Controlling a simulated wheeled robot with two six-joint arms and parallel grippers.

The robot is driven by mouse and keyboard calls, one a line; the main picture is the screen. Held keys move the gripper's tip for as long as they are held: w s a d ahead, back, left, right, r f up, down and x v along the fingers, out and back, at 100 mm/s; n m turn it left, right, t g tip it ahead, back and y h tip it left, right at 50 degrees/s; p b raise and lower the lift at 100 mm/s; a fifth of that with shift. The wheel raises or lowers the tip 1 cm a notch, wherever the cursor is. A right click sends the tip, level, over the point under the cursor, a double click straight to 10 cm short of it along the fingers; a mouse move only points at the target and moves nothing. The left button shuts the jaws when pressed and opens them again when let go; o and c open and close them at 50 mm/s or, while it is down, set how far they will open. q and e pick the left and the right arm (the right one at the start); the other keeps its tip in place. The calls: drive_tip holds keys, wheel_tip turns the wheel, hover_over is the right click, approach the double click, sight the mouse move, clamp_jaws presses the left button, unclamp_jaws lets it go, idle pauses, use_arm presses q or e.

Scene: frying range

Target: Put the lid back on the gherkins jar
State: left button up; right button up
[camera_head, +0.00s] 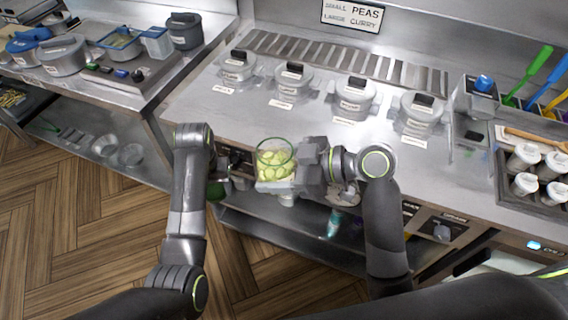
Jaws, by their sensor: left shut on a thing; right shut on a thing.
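The gherkins jar (275,174) is clear glass with a green rim, open at the top, and full of pale green slices. It is held upright in front of the counter edge. My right gripper (302,165) comes in from the right and is shut on the jar's side. My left gripper (226,172) is left of the jar, apart from it, and points down. It is shut on a dark green thing (216,191), which looks like the lid. My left arm and gripper hide most of it, so its tilt cannot be told.
The steel counter (240,110) behind carries several grey lidded pots (355,97) in a row. A clear dispenser with a blue knob (484,84) and a tray of white shakers (540,166) stand right. A lower shelf (290,232) runs beneath. Wooden floor is free at left.

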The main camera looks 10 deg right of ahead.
idle(0.4)
